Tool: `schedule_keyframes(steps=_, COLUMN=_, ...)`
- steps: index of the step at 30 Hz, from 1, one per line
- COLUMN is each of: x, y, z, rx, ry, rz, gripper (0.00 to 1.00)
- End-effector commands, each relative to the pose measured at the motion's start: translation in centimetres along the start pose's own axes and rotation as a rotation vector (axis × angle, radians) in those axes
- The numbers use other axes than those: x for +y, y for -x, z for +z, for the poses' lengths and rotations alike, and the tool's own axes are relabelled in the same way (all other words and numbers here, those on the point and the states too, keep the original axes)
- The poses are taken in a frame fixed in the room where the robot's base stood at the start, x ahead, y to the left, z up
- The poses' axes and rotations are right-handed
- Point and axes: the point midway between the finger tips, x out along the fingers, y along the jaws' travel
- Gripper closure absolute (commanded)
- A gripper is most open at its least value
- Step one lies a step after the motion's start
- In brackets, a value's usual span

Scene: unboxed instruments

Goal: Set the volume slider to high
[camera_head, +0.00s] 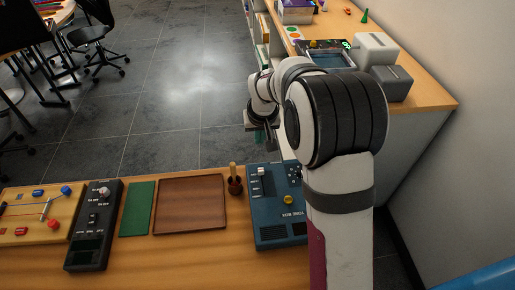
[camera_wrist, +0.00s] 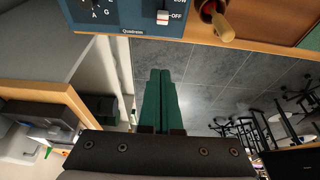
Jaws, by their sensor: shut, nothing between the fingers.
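The blue instrument box (camera_head: 270,208) stands at the right of the near table, partly covered by my arm. Its slider has a light handle (camera_head: 261,170) near the box's far end. In the wrist view the box (camera_wrist: 115,18) is cut off by the top edge, and the white and red slider handle (camera_wrist: 163,17) sits beside the OFF label, with LOW printed just above. My gripper (camera_wrist: 160,73) has green fingers, closed together and empty. In the head view my gripper (camera_head: 260,133) hangs beyond the table's far edge, apart from the box.
A wooden pestle in a dark cup (camera_head: 235,182) stands just left of the box. Further left are a brown tray (camera_head: 190,205), a green mat (camera_head: 137,209), a black device (camera_head: 92,225) and a yellow board (camera_head: 30,222). A side counter (camera_head: 425,88) holds grey appliances. Open floor lies beyond the table.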

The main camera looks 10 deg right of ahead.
Motion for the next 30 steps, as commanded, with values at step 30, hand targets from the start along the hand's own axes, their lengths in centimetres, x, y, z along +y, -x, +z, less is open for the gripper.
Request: schedule_keyframes(steps=30, x=0.0, y=-8.7, z=3.8, rx=-0.002, ry=-0.002, rz=0.0, gripper=1.0)
